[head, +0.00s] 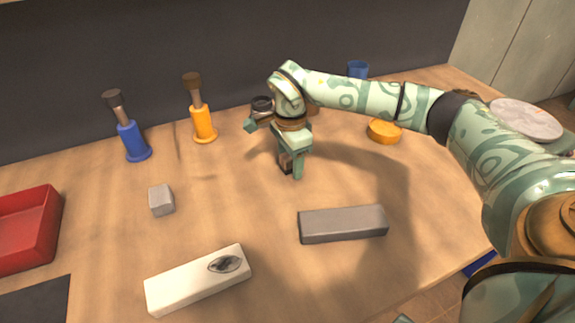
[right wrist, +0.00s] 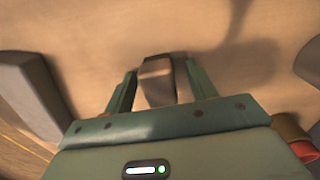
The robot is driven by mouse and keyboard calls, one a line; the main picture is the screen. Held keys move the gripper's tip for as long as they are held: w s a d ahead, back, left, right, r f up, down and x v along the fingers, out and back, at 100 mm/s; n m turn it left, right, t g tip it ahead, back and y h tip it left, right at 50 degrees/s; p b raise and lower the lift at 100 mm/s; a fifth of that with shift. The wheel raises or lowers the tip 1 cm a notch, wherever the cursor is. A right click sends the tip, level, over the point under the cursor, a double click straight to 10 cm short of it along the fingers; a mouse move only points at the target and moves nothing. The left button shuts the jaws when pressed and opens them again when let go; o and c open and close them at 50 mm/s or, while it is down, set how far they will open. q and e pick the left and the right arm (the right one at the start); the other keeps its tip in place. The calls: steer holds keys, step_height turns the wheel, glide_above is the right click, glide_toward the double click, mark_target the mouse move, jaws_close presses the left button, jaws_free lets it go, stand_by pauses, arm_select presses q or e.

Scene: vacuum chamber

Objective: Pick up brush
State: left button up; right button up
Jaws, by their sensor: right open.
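Two brush-like tools stand upright on the table at the back left in the head view. One has a blue handle (head: 133,142) and the other an orange handle (head: 203,124); each has a dark brown tip pointing up. My right gripper (head: 291,170) points down, low over the middle of the table, to the right of both. Its fingers are open. In the right wrist view, a grey-brown piece (right wrist: 157,80) shows between the fingertips of my right gripper (right wrist: 158,82); I cannot tell what it is or whether the fingers touch it. My left gripper is not in view.
A grey bar (head: 342,224) lies in front of my right gripper. A white block (head: 190,283), a small grey block (head: 161,200) and a red tray (head: 48,225) are to the left. An orange disc (head: 384,131) and a blue cup (head: 357,69) are behind right.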

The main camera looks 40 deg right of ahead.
steer(key=shift+r, duration=0.1)
steer(key=c, duration=1.1)
steer(key=shift+o, duration=0.2)
